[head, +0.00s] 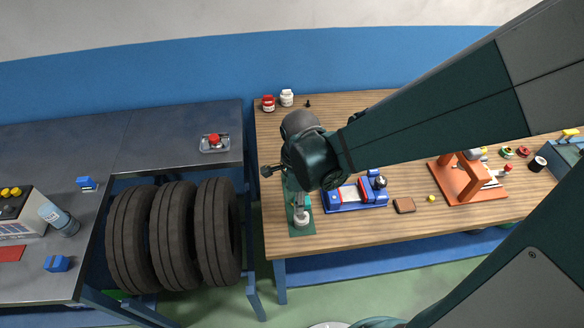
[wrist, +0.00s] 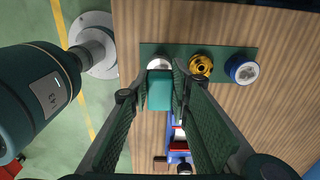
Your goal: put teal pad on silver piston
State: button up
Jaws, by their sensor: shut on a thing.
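The teal pad (wrist: 160,92) is a small block held between the two fingers of my gripper (wrist: 160,78) in the wrist view. In the head view a bit of the teal pad (head: 308,202) shows beneath my gripper (head: 301,197). The silver piston (wrist: 158,63) is at one end of a dark green plate (wrist: 180,50), just past the pad and partly covered by it. In the head view the silver piston (head: 302,219) is at the plate's near end, below the pad. Whether pad and piston touch cannot be told.
A yellow piston (wrist: 201,66) and a blue piston (wrist: 243,70) share the plate. A blue fixture (head: 352,197) stands right of it, then a brown block (head: 404,205) and an orange stand (head: 468,182). The wooden table's (head: 345,238) front edge is close.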

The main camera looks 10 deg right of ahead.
aim_at(298, 217)
jog(key=shift+f, duration=0.7)
jog(key=shift+f, duration=0.1)
jog(key=shift+f+b, duration=0.4)
jog(key=shift+f, duration=1.55)
jog(key=shift+f, duration=0.15)
jog(key=o, duration=0.9)
jog(key=shift+r, duration=0.2)
jog(key=shift+r+p, duration=0.9)
jog(key=shift+r, duration=5.05)
